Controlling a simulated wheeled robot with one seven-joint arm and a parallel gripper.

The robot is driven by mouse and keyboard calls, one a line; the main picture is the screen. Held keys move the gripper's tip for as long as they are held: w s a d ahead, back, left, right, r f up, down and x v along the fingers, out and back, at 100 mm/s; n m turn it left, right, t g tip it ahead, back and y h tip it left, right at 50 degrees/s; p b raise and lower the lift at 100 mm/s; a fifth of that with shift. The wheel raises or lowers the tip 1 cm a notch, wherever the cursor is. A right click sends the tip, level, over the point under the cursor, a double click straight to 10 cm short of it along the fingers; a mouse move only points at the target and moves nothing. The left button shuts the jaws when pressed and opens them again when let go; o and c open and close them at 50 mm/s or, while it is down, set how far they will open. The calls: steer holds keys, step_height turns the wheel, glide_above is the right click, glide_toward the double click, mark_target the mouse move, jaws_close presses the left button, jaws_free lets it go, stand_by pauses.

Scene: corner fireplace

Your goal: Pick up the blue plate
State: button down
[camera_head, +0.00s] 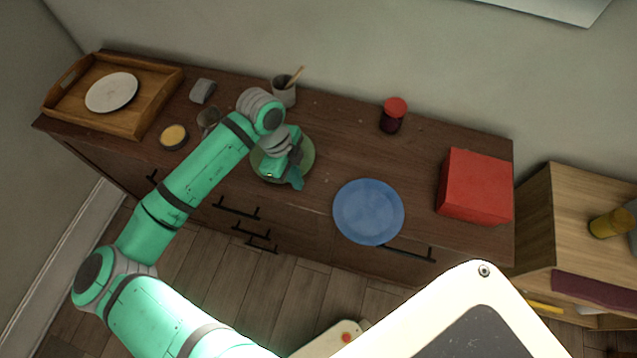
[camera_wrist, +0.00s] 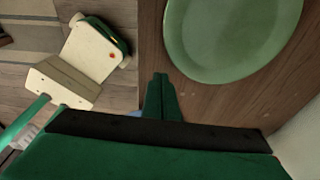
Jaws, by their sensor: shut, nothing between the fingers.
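The blue plate (camera_head: 368,212) lies flat on the dark wooden cabinet top, right of centre and near its front edge. My gripper (camera_head: 298,182) is to the left of the blue plate, apart from it, above the right front edge of a green plate (camera_head: 305,150). In the wrist view my gripper's fingers (camera_wrist: 160,82) are together and empty. The green plate (camera_wrist: 228,72) fills the upper right there. A sliver of blue shows beside the fingers; I cannot tell what it is.
The cabinet top (camera_head: 330,140) also bears a red box (camera_head: 475,185), a red-lidded jar (camera_head: 393,115), a cup with a stick (camera_head: 285,92), a yellow-topped tin (camera_head: 173,137) and a wooden tray (camera_head: 150,115) with a white plate (camera_head: 111,92). Bare wood separates the green and blue plates.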

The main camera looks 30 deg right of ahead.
mark_target(339, 200)
steer(key=s+d, duration=0.2)
steer(key=s, duration=0.1)
steer(key=s+d, duration=0.2)
steer(key=s, duration=0.1)
steer(key=s+d+f, duration=0.1)
steer(key=s+d, duration=0.1)
steer(key=d, duration=0.1)
steer(key=shift+s, duration=0.4)
steer(key=shift+f, duration=0.3)
steer(key=shift+w, duration=0.15)
